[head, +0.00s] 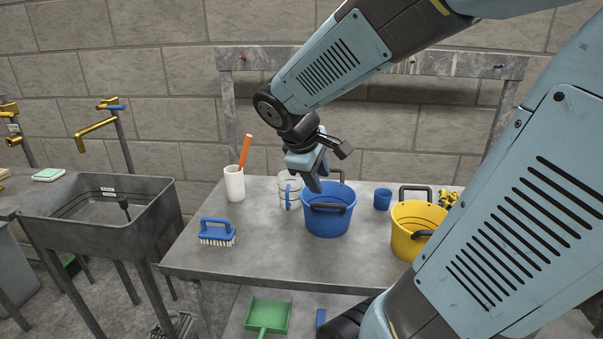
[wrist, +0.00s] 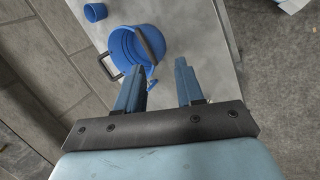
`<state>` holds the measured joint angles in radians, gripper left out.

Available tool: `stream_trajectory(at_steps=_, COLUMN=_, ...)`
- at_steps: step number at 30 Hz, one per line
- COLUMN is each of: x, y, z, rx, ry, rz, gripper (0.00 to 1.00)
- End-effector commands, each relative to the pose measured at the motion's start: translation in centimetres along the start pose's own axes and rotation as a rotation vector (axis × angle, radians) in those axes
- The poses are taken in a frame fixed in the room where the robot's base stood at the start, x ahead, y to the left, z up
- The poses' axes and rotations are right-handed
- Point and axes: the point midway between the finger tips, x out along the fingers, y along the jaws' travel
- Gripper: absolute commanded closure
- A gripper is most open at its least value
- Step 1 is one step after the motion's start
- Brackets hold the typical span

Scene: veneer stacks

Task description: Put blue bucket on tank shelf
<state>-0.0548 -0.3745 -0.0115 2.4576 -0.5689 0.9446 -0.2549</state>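The blue bucket (head: 328,219) stands upright on the grey metal table, with dark handles at its rim. It also shows in the wrist view (wrist: 122,47), ahead of the fingers and slightly left, with its inside visible. My gripper (head: 316,176) is above the bucket's left rear rim in the head view. Its two blue fingers are apart with nothing between them in the wrist view (wrist: 159,75). It appears clear of the bucket. I cannot tell which surface is the tank shelf.
The table (head: 270,245) also holds a blue brush (head: 216,231), a white holder (head: 234,184), a clear jug (head: 289,189), a blue cup (head: 382,198) and a yellow bucket (head: 408,240). A sink (head: 100,205) stands left. A green dustpan (head: 267,314) lies below.

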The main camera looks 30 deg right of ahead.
Motion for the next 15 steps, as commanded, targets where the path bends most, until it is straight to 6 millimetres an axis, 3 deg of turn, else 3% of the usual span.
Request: stream_trajectory(at_steps=15, x=-8.0, y=-5.1, z=2.6, rx=0.615, ry=0.349, rz=-0.274, gripper=0.63)
